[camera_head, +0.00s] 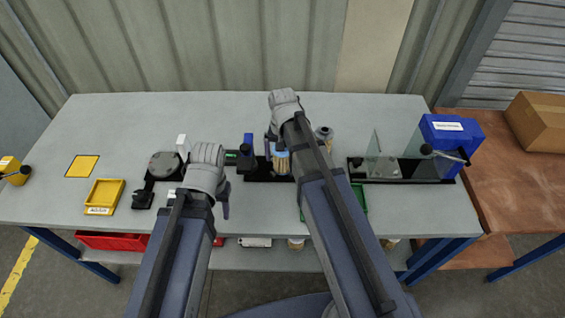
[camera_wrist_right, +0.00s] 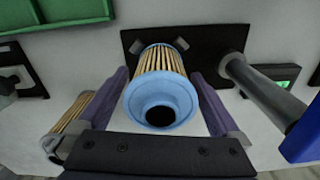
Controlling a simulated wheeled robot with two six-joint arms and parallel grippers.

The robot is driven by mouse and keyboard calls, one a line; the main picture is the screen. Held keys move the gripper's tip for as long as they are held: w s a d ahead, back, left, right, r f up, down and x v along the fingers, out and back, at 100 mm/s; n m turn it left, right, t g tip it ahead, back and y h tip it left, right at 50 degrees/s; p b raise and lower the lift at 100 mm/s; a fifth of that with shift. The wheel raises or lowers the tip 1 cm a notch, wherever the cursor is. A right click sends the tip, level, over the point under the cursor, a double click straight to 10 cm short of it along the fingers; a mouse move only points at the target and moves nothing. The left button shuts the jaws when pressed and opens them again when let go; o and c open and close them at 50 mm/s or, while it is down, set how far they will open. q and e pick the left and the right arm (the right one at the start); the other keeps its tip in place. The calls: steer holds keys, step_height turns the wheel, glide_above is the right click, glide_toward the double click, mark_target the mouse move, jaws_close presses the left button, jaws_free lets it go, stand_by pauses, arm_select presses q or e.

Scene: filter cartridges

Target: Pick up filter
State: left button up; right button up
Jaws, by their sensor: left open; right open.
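A filter cartridge (camera_wrist_right: 161,88) with a light blue end cap and pleated tan sides stands in a black fixture (camera_wrist_right: 128,42) in the right wrist view. It also shows in the head view (camera_head: 281,161), partly hidden by my right arm. My right gripper (camera_wrist_right: 162,88) is open, with one finger on each side of this filter; I cannot tell whether they touch it. A second pleated filter (camera_wrist_right: 72,115) with a grey cap is outside the fingers at the left of the wrist view. My left gripper (camera_head: 224,196) is open and empty above the table's front part.
A green tray (camera_wrist_right: 55,14) lies near the filters. A blue box (camera_head: 449,139) and a clear-panelled station (camera_head: 385,160) stand at the right. The table's back strip is clear.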

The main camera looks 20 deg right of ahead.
arm_select(q)
step_height(320, 180, down, 2)
steer(key=shift+b, duration=0.5)
arm_select(e)
step_height(320, 180, down, 2)
steer(key=shift+f, duration=0.1)
arm_select(q)
steer(key=shift+r, duration=0.1)
arm_select(e)
steer(key=shift+r, duration=0.2)
steer(key=c, duration=1.3)
arm_select(q)
steer(key=shift+r, duration=0.1)
arm_select(e)
step_height(320, 180, up, 10)
steer(key=p, duration=1)
arm_select(q)
step_height(320, 180, up, 10)
arm_select(e)
steer(key=shift+f, duration=0.1)
